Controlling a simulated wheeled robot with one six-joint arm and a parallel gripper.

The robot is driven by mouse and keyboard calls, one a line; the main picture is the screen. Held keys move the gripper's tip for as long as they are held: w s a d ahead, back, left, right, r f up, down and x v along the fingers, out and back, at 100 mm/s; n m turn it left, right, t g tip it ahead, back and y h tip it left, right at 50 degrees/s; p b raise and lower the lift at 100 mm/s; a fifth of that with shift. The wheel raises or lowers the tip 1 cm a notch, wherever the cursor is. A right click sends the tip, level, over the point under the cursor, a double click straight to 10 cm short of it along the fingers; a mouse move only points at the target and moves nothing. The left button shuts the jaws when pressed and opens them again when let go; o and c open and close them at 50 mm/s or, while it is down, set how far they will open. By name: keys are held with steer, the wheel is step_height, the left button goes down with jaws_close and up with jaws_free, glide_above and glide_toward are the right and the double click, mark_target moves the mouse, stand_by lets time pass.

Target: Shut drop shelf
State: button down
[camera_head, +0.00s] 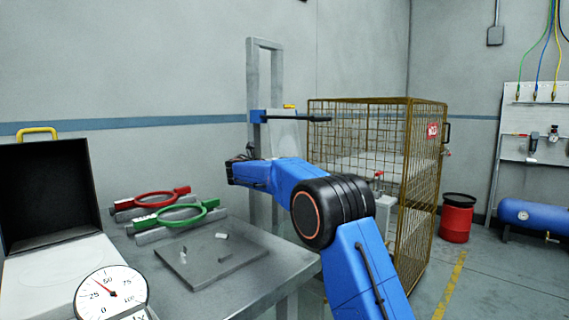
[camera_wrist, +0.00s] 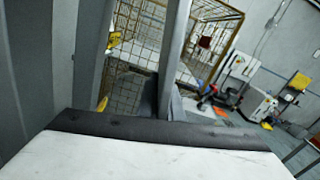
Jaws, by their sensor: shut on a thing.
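A pale panel with a dark front strip, which I take as the drop shelf (camera_wrist: 150,160), fills the bottom of the wrist view at close range. My gripper (camera_head: 247,153) is at the far end of my blue arm, by the grey upright frame (camera_head: 276,75) behind the bench. Its fingers are mostly hidden in the head view and do not show in the wrist view. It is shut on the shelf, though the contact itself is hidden. A blue bracket (camera_head: 257,117) with a black bar is on the frame above my gripper.
The grey bench (camera_head: 240,285) holds a dark plate (camera_head: 190,270) with small pieces, red (camera_head: 150,198) and green (camera_head: 175,217) ring tools, a dial gauge (camera_head: 110,295) and an open case (camera_head: 50,195). A brown wire cage (camera_head: 425,180) stands right of the frame. A red bin (camera_head: 457,220) is beyond.

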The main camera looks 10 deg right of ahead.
steer(key=s+d+r+n, duration=0.6)
steer(key=s+d+r, duration=0.2)
steer(key=s+r, duration=0.2)
steer(key=shift+s+d+r, duration=0.15)
steer(key=shift+s, duration=0.55)
steer(key=c, duration=1.9)
jaws_free()
steer(key=v, duration=1.7)
steer(key=shift+s, duration=0.15)
